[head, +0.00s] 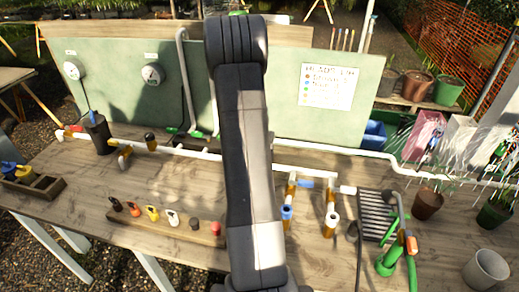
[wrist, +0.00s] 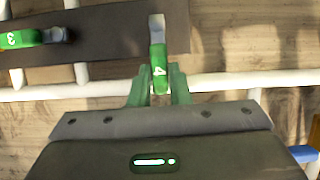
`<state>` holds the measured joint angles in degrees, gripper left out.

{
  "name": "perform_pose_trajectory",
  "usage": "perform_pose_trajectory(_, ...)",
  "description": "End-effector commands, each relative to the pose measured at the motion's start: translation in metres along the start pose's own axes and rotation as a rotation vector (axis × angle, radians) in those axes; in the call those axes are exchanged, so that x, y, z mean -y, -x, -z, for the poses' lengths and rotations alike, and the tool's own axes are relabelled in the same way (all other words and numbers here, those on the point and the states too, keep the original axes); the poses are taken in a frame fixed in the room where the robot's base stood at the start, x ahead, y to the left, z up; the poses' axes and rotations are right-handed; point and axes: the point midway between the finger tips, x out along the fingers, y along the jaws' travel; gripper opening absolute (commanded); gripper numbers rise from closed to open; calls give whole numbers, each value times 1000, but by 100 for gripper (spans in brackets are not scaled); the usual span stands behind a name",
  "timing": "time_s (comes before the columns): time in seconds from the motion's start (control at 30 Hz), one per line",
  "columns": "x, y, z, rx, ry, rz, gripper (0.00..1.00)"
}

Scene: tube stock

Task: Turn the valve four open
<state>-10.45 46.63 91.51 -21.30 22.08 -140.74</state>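The green valve handle marked 4 (wrist: 158,58) shows in the wrist view. Its grey metal end (wrist: 156,24) lies over a dark plate (wrist: 110,32), and its grip points down toward me, over the white pipe. My gripper's (wrist: 159,88) two green fingers stand on either side of the grip's lower end, very near it. I cannot tell whether they touch or clamp it. A green handle marked 3 (wrist: 20,39) lies sideways on the same plate, to the left. In the head view my own arm hides my gripper; green handles (head: 196,134) show beside it, their numbers unreadable.
A white pipe (wrist: 220,82) crosses below the plate; a blue part (wrist: 302,153) lies low right. In the head view, a board with a legend sign (head: 328,86) stands behind. Small coloured fittings (head: 153,212) stand on a wooden strip at the front of the bench.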

Motion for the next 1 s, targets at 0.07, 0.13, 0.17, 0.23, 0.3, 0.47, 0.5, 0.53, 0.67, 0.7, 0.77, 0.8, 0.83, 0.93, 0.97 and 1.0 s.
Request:
perform_pose_trajectory(0.07,0,0,0,1,1,0,32)
perform_pose_trajectory(0.13,0,0,0,1,0,0,38)
perform_pose_trajectory(0.17,0,0,0,1,0,0,38)
perform_pose_trajectory(0.23,0,0,0,1,0,0,38)
perform_pose_trajectory(0.3,0,0,0,0,-1,0,38)
perform_pose_trajectory(0.47,0,4,0,1,-1,0,38)
perform_pose_trajectory(0.5,0,6,-1,2,-1,-1,38)
perform_pose_trajectory(0.53,0,9,-1,3,-2,-1,38)
perform_pose_trajectory(0.67,-1,26,-1,4,-1,-1,38)
perform_pose_trajectory(0.7,-1,34,-1,5,-1,-2,38)
perform_pose_trajectory(0.77,-1,44,-1,5,-1,-2,38)
perform_pose_trajectory(0.8,-1,52,-1,5,-1,-2,38)
perform_pose_trajectory(0.83,-1,57,0,4,-1,-2,38)
perform_pose_trajectory(0.93,-1,76,-1,5,-1,-2,38)
perform_pose_trajectory(0.97,0,81,-1,4,-1,-2,38)
perform_pose_trajectory(1.0,0,89,-1,5,-1,-2,38)
